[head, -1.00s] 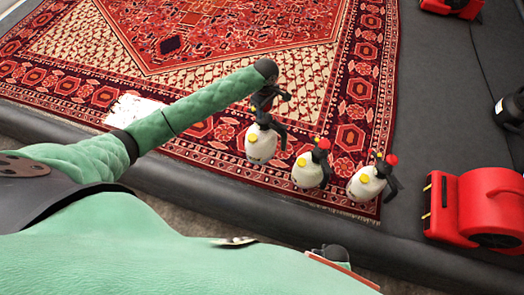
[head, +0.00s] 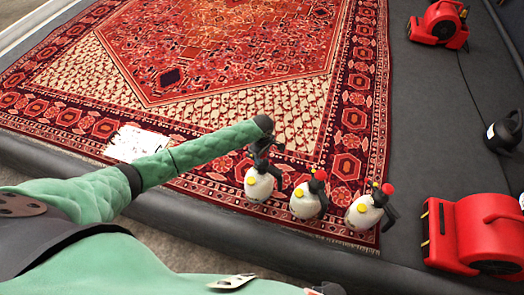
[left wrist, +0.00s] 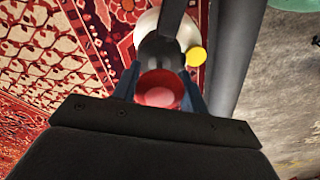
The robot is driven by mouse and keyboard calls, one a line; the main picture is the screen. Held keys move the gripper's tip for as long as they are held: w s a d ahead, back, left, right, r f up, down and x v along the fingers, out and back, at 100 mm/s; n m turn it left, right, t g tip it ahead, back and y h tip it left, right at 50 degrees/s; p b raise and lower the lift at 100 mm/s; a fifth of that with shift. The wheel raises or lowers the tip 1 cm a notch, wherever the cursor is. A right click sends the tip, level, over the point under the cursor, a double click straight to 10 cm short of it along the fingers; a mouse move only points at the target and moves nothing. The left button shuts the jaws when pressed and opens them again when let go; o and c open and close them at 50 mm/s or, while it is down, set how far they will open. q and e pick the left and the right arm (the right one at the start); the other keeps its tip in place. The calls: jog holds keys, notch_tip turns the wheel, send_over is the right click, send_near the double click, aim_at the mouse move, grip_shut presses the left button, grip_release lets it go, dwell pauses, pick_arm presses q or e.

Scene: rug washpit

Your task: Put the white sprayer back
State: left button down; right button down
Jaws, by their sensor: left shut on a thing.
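A white sprayer (head: 258,186) with a yellow cap and black top is at the left end of a row of three alike sprayers. My left gripper (head: 263,152) is above it, shut on its top. In the left wrist view, the gripper's blue fingers (left wrist: 160,92) stand on both sides of the red knob, with the white body (left wrist: 148,24) beyond. The sprayer is about upright; whether its base touches the rug (head: 230,60) I cannot tell.
The middle sprayer (head: 305,202) and right sprayer (head: 363,214) stand close by on the rug's near border. A red blower (head: 470,232) is at right, another (head: 438,25) at the far right, and a black canister (head: 503,134) at the right edge. A white sheet (head: 136,143) lies left.

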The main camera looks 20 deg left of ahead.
dwell(0.3)
pick_arm(q)
jog(key=c, duration=0.8)
grip_release()
jog(key=shift+f, duration=0.15)
jog(key=shift+o, duration=0.2)
